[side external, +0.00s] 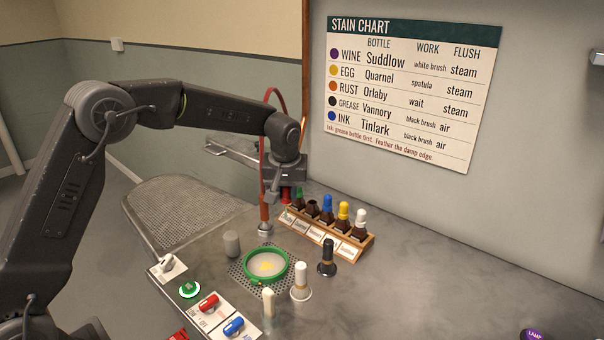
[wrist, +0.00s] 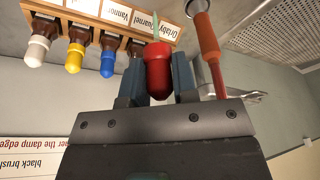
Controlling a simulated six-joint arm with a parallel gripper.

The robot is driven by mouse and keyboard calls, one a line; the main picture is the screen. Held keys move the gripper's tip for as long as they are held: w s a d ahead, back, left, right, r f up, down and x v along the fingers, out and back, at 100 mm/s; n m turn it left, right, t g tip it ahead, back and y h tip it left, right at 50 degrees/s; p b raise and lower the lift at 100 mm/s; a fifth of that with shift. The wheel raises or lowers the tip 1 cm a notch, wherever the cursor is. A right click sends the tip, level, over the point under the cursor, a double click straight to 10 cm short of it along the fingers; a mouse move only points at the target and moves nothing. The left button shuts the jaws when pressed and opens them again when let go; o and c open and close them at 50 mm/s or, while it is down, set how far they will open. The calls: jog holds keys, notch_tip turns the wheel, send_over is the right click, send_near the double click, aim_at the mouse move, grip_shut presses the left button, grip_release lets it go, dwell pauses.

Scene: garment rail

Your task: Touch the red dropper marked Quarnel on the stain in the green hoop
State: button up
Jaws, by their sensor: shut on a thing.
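My gripper (side external: 284,190) is shut on the red dropper (wrist: 158,72), gripping its bulb between the two jaws. In the side view the red dropper (side external: 286,197) hangs under my gripper, at the left end of the bottle rack. In the wrist view a thin pale green piece shows beyond the bulb, over the labels; it looks like the dropper's tip. The label Quarnel (wrist: 145,22) is upside down on the rack there. The green hoop (side external: 287,273) lies on the perforated plate, with a yellow stain (side external: 266,266) inside. My gripper is above and behind the hoop, apart from it.
The wooden rack (side external: 357,255) holds brown bottles, with blue, yellow and white droppers. A red-orange hanging tool (side external: 265,205) stands close left of my gripper. A grey cylinder (side external: 232,244), a white-topped brush (side external: 301,282) and a black one (side external: 327,258) surround the hoop.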

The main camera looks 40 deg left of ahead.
jog(key=s+f, duration=0.2)
jog(key=s, duration=0.6)
jog(key=shift+g, duration=0.3)
jog(key=shift+d+f, duration=0.2)
jog(key=shift+f, duration=1.35)
jog(key=shift+d+f, duration=0.2)
jog(key=shift+f, duration=1.3)
jog(key=shift+f, duration=0.55)
jog(key=w+a+v, duration=0.1)
jog(key=v, duration=0.6)
jog(key=shift+w+a+r, duration=0.1)
jog(key=shift+r, duration=0.05)
